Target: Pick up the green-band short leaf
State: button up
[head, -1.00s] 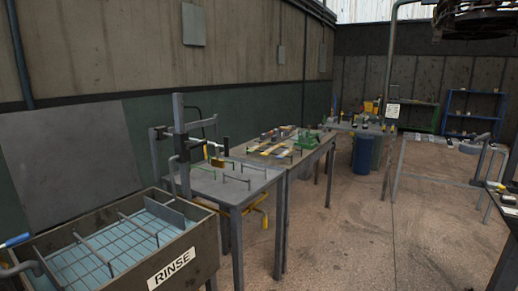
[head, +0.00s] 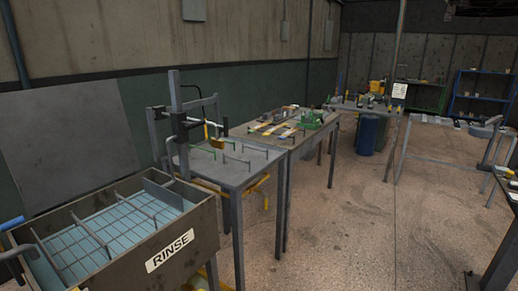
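I cannot pick out the green-band short leaf for certain at this distance. Several flat strips, some with yellow parts, lie on the middle table (head: 288,143), with a green device (head: 312,119) at their far right. The nearer grey table (head: 223,176) carries several thin raised bars, with small green marks near its back edge. My gripper is not in the head view, so what it holds is hidden.
A tank marked RINSE (head: 195,238), with a wire grid inside, stands at the near left. A blue barrel (head: 369,134) stands beyond the tables. A blue shelf (head: 483,95) is at the back right. The floor (head: 345,220) right of the tables is clear.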

aim_at(254, 130)
jog(key=i+z, duration=0.4)
jog(key=i, duration=1.35)
